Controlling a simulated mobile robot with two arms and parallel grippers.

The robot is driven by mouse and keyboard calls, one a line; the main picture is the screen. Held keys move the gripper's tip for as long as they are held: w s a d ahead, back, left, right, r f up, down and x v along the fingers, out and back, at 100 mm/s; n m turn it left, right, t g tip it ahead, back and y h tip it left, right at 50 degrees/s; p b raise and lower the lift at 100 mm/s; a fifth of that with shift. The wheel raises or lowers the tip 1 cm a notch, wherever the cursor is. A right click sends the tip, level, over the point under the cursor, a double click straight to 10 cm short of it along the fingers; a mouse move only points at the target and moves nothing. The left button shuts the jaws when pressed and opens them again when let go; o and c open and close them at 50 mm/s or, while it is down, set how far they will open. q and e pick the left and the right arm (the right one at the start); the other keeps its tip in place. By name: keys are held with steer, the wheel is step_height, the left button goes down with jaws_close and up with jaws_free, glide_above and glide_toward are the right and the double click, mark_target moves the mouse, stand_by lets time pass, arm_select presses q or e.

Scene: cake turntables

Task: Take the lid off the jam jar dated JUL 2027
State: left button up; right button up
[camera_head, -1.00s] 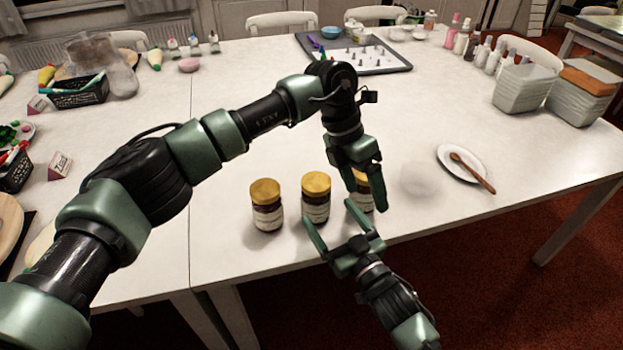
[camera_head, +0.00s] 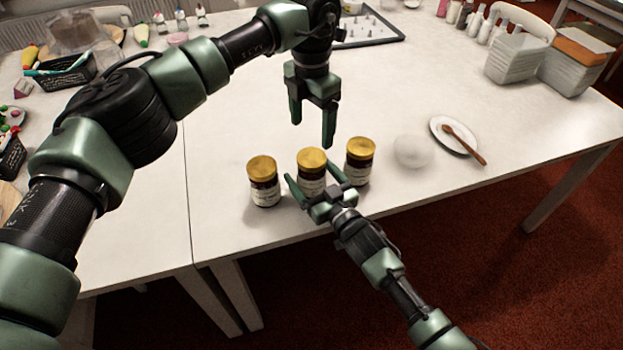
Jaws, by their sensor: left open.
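Three jam jars with gold lids and pale labels stand in a row near the table's front edge: the left jar (camera_head: 264,182), the middle jar (camera_head: 311,174) and the right jar (camera_head: 359,162). The label dates are too small to read. My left gripper (camera_head: 312,132) is open and empty, pointing down above and behind the middle jar, apart from its lid. My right gripper (camera_head: 312,176) comes from the front, with its open fingers spread either side of the middle jar. Contact cannot be told. The middle jar's lower front is partly hidden.
A white plate (camera_head: 439,127) with a wooden spoon (camera_head: 464,144) and a pale round object (camera_head: 412,151) lie right of the jars. White containers (camera_head: 515,58) stand at the back right. A tray (camera_head: 392,37) is at the back.

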mark_target(312, 157)
steer(key=shift+w, duration=0.1)
jaws_close()
arm_select(q)
steer(key=m, duration=0.8)
steer(key=shift+m, duration=0.3)
steer(key=m, duration=0.4)
steer(key=shift+m, duration=0.3)
steer(key=m, duration=0.4)
steer(key=shift+m, duration=0.3)
steer(key=shift+f, duration=4)
